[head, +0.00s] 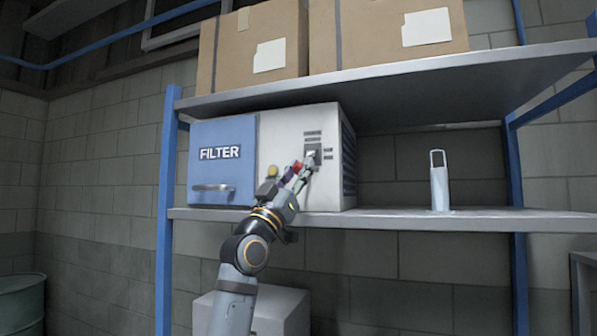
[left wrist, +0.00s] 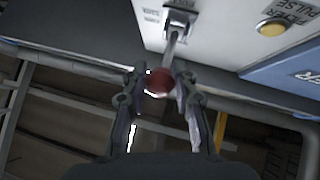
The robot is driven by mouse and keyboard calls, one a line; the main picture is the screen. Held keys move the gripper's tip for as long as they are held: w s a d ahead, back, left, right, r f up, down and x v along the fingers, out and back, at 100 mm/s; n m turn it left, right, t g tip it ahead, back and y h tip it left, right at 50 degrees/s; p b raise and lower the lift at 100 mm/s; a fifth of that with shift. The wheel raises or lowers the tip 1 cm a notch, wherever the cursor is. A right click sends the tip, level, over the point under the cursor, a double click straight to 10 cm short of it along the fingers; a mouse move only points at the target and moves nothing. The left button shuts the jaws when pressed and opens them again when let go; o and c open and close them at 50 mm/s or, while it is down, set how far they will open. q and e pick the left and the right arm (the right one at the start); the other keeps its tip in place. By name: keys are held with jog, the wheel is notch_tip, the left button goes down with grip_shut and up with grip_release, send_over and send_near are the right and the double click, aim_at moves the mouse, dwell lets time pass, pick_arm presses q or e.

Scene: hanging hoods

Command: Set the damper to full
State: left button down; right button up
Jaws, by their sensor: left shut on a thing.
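The damper lever is a metal stem (left wrist: 173,48) with a red knob (left wrist: 160,82). It comes out of a dark slotted plate (left wrist: 181,22) on the white front of the filter unit (head: 277,135). The plate (head: 313,153) also shows in the head view, with small labels around it that I cannot read. My left gripper (head: 297,170) is at the unit's front, with its fingers shut around the red knob. In the left wrist view the knob sits between the two fingertips. The lever's setting is unclear. My right gripper is in neither view.
A yellow filter-pulse button (left wrist: 272,28) is close beside the lever. The blue filter door (head: 222,165) has a bar handle (head: 212,187). The shelf (head: 400,217) carries a metal cylinder with a loop (head: 439,187) at right. Cardboard boxes (head: 262,42) stand above. A grey box (head: 275,310) is below.

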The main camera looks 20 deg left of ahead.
pick_arm(q)
jog(key=shift+w+f, duration=0.15)
jog(key=shift+f, duration=0.1)
jog(key=c, duration=1)
grip_release()
jog(key=shift+w, duration=0.15)
jog(key=shift+r, duration=0.1)
jog(key=shift+s, duration=0.25)
jog(key=v, duration=1.1)
jog(key=shift+s+a+f, duration=0.1)
jog(key=shift+s+f, duration=0.1)
jog(key=shift+f, duration=0.2)
